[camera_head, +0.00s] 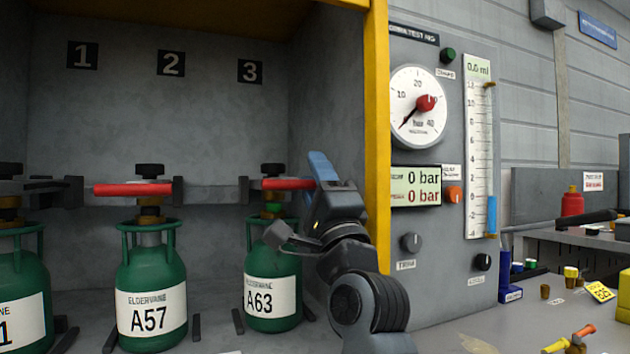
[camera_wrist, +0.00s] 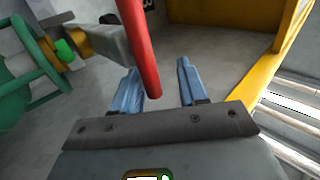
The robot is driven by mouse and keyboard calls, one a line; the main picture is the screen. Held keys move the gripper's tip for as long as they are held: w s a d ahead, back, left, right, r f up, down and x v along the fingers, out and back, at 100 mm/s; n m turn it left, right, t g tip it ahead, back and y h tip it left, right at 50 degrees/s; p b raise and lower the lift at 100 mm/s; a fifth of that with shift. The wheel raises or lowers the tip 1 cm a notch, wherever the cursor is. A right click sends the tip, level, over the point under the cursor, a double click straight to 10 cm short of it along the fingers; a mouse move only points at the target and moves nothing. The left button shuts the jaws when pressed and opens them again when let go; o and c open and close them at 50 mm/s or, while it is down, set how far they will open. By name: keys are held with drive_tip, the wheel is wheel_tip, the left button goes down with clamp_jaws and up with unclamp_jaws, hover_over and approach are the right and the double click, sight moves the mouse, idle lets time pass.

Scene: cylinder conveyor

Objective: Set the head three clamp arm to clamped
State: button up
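The head three clamp arm (camera_head: 288,184) is a red bar under the number 3 plate, lying level across the top of green cylinder A63 (camera_head: 272,262). In the wrist view the red bar (camera_wrist: 138,45) comes from the top, its free end beside the left finger, on the side of the finger gap. My gripper (camera_head: 321,168) is at the right end of the bar. Its blue fingers also show in the wrist view (camera_wrist: 159,68), apart with a clear gap. I cannot tell whether a finger touches the bar.
Cylinder A57 (camera_head: 151,290) stands under head two with a level red arm (camera_head: 132,189). The yellow frame post (camera_head: 377,140) is close on the right of my gripper. Beyond it is the grey panel with a dial (camera_head: 418,105) and knobs. Open bay space lies above the bars.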

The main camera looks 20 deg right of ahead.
drive_tip(key=shift+f, duration=0.1)
drive_tip(key=shift+s+f, duration=0.1)
drive_tip(key=shift+f, duration=0.05)
drive_tip(key=v, duration=0.7)
drive_tip(key=shift+s+p, duration=0.2)
drive_tip(key=shift+p, duration=0.15)
drive_tip(key=shift+s+f, duration=0.1)
